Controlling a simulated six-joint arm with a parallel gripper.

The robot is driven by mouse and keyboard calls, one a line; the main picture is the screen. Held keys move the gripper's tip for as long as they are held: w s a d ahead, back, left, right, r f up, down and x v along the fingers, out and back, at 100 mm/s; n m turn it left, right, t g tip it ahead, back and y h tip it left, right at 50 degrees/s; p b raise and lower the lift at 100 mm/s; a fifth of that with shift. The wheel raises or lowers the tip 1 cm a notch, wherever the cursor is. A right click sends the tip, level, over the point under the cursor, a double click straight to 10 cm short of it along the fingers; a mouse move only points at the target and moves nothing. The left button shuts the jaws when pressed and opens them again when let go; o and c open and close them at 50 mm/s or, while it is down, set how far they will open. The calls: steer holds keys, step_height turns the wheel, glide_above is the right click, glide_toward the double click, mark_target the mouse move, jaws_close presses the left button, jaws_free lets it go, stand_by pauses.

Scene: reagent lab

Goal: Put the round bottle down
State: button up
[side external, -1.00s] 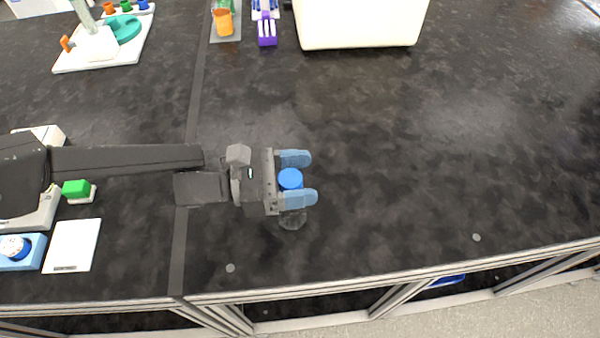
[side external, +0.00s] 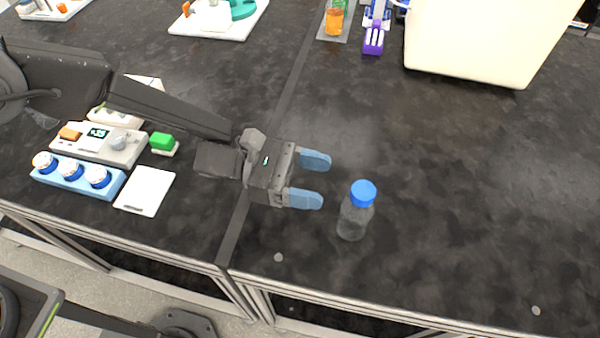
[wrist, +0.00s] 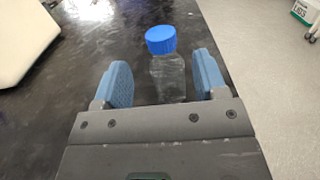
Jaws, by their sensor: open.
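The round bottle (side external: 354,218) is clear with a blue cap and stands upright on the dark bench, near its front edge. My gripper (side external: 318,180) is open and empty, to the left of the bottle and apart from it. In the wrist view the bottle (wrist: 169,76) stands beyond my gripper (wrist: 165,85), in line with the gap between its two blue fingers. The bottle's lowest part is hidden there by the gripper body.
A large cream container (side external: 475,45) stands at the back right. A purple rack (side external: 374,38) and an orange-filled vessel (side external: 334,22) are at the back. A white pad (side external: 145,192), a blue holder (side external: 78,177) and a green block (side external: 162,141) lie at left. The bench right of the bottle is clear.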

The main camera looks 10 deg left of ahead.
steer(key=w+a+r+n+t+y, duration=0.4)
steer(key=w+a+r+n+t, duration=0.5)
steer(key=n, duration=0.3)
steer(key=a+r+n+t+y, duration=0.2)
steer(key=a+r+n+y, duration=0.2)
steer(key=a+n, duration=0.3)
steer(key=a+r+n+t+y, duration=0.2)
steer(key=a+r+n+y, duration=0.15)
steer(key=a+n, duration=0.45)
steer(key=s+a+r+n+g+y, duration=0.25)
steer(key=s+a+n+y, duration=0.35)
steer(key=s+a+n, duration=0.6)
steer(key=s+a+f+n+g, duration=0.1)
steer(key=s+n+g, duration=0.1)
steer(key=s+n, duration=0.4)
steer(key=s+a+f+n+g, duration=0.2)
steer(key=s+n, duration=0.4)
steer(key=n, duration=0.3)
steer(key=shift+g, duration=0.45)
steer(key=shift+s+y, duration=0.1)
steer(key=shift+y, duration=0.15)
